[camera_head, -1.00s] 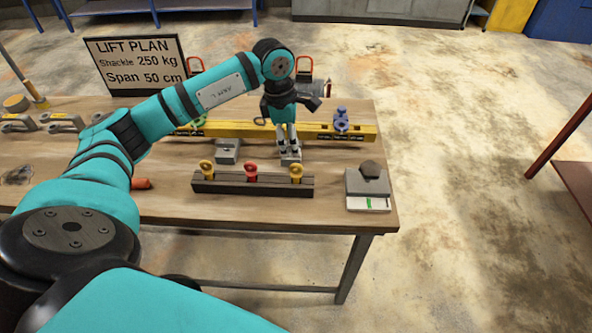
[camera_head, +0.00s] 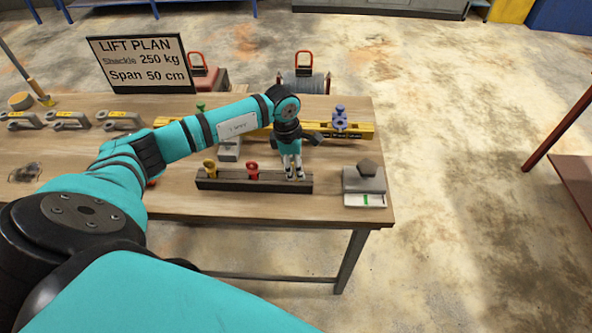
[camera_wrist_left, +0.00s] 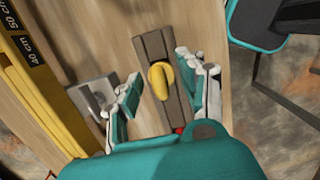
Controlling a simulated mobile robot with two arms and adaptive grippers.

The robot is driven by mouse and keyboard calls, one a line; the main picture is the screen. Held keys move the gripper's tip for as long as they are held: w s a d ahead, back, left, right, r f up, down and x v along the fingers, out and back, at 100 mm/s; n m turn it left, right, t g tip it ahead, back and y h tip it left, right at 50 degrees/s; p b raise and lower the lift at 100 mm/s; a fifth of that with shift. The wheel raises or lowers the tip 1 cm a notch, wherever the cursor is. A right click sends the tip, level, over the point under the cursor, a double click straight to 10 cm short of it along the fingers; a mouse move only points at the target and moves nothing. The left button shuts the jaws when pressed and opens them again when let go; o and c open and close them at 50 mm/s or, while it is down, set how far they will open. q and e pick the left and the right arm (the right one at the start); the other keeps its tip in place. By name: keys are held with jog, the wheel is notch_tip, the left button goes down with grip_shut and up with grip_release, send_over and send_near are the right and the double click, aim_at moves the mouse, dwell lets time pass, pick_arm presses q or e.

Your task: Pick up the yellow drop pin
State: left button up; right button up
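A dark pin rack (camera_head: 225,184) lies along the front of the table. A yellow pin with a ring head (camera_wrist_left: 160,78) stands in it in the left wrist view, between the spread fingers of my left gripper (camera_wrist_left: 165,92). In the head view my left gripper (camera_head: 295,176) is at the rack's right end and hides that pin. The fingers are open, one on each side of the pin, with gaps visible. A red pin (camera_head: 252,169) is in the rack's middle, and another yellow-orange pin (camera_head: 210,167) is at its left. My right gripper is out of view.
A grey block (camera_head: 229,149) lies behind the rack. A yellow beam (camera_head: 361,131) with a blue fitting (camera_head: 339,118) runs farther back. A grey device with a dark weight (camera_head: 367,166) stands to the right. Several shackles (camera_head: 70,119) lie at left.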

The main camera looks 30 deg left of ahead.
pick_arm(q)
grip_shut()
